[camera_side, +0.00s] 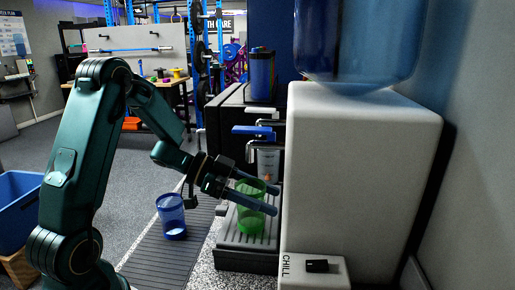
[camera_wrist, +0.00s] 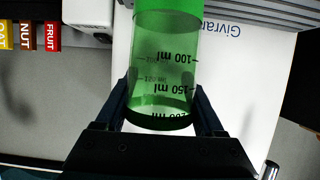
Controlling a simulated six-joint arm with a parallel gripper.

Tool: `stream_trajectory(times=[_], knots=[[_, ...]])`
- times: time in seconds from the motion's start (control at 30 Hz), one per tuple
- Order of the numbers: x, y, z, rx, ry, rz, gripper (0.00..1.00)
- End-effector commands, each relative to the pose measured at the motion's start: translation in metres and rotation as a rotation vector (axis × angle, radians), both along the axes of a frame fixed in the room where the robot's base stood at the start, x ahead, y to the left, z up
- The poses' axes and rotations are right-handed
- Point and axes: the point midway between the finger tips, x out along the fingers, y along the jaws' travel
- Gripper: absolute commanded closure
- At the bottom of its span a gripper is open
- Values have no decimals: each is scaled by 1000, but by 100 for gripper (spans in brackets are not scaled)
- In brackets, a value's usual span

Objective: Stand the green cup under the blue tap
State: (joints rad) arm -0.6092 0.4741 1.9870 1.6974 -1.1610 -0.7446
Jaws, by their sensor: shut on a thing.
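The green cup (camera_side: 251,216) is see-through and roughly upright in the side view, over the slatted drip tray (camera_side: 232,240); I cannot tell whether its base touches the slats. My gripper (camera_side: 254,198) is shut on it, one finger on each side. In the wrist view the green cup (camera_wrist: 165,65) with its ml marks fills the space between my gripper's fingers (camera_wrist: 163,105). The blue tap (camera_side: 253,131) has a blue lever and sits on the dispenser front, above and behind the cup. I cannot tell whether the cup is straight under its spout.
A blue cup (camera_side: 171,217) stands on the ribbed mat (camera_side: 165,252) left of the tray. The white cooler body (camera_side: 350,180) with a blue bottle (camera_side: 360,40) stands close on the right. Other levers (camera_side: 270,113) are near the blue one. Coloured labelled packs (camera_wrist: 26,36) show in the wrist view.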

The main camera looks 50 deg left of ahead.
Motion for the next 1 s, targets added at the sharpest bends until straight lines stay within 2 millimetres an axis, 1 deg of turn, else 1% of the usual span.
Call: stream_trajectory(times=[0.03,0.1,0.37,0.5,0.53,0.6,0.83,0.93,1.0], knots=[[0,0,-5,-3,4,2,91],[0,0,-9,-1,2,1,91],[0,0,-9,1,-1,0,91],[0,0,-12,0,0,0,91],[0,0,-12,1,-1,0,22],[0,0,-12,1,-1,0,0],[0,0,-11,1,-1,0,0],[0,0,-8,2,-3,0,0],[-4,5,-6,0,-3,3,0]])
